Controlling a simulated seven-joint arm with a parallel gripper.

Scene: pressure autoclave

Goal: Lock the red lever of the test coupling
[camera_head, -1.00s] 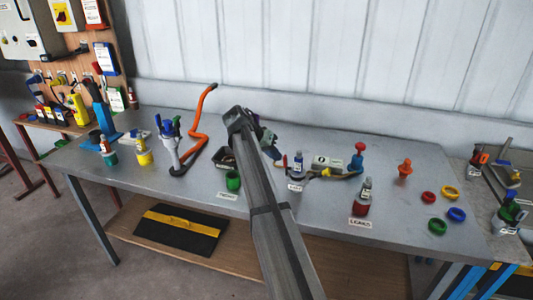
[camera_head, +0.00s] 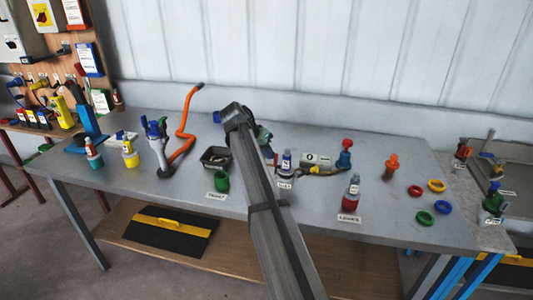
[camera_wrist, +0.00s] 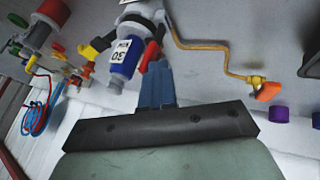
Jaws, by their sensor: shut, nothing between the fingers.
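The test coupling appears to be the blue-and-white fitting marked 30 (camera_wrist: 124,57) in the wrist view. It also shows just right of my arm in the head view (camera_head: 286,163). Its red lever (camera_wrist: 150,55) lies along its right side in the wrist view. My gripper (camera_wrist: 158,70) is shut and empty, with its blue fingertips right beside the lever. I cannot tell whether they touch it. In the head view my arm hides most of the gripper and the lever.
On the table (camera_head: 330,225) stand a red bottle (camera_head: 352,194), a green cup (camera_head: 222,180) and a dark tray (camera_head: 215,158). Coloured rings (camera_head: 425,217) lie at the right.

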